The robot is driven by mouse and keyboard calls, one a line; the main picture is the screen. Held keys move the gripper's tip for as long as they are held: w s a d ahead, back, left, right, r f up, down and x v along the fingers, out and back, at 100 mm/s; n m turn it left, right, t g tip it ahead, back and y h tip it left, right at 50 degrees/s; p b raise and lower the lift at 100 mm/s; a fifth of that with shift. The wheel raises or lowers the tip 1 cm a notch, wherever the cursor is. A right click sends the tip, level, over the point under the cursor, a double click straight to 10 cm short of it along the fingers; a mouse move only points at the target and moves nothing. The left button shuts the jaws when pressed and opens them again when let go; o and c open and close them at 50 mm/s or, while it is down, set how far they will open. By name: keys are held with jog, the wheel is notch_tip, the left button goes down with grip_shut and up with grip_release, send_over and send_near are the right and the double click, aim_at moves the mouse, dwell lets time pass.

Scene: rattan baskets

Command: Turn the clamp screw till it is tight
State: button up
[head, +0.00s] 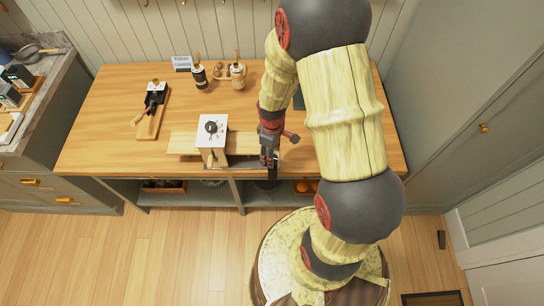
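My gripper (269,160) points down at the front edge of the wooden workbench (350,150), right of a white-topped block. Its fingers are small and dark here, and I cannot tell whether they are open or shut, or touching anything. No clamp screw shows clearly; it may be hidden by my gripper. A grey metal strip (232,166) runs along the bench's front edge up to my gripper. The white-topped block (213,130) has a dark round dial or knob on top and stands over a pale wooden board (182,143).
A wooden board (152,122) with a black tool lies at the back left. Two bottle-like items (199,76) (238,77) and a small sign (182,63) stand along the back. My arm covers the bench's right part. The bench's left front is clear.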

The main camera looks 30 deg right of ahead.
jog(key=shift+f, duration=0.9)
jog(key=shift+c, duration=1.4)
jog(key=c, duration=0.9)
jog(key=shift+o, duration=0.2)
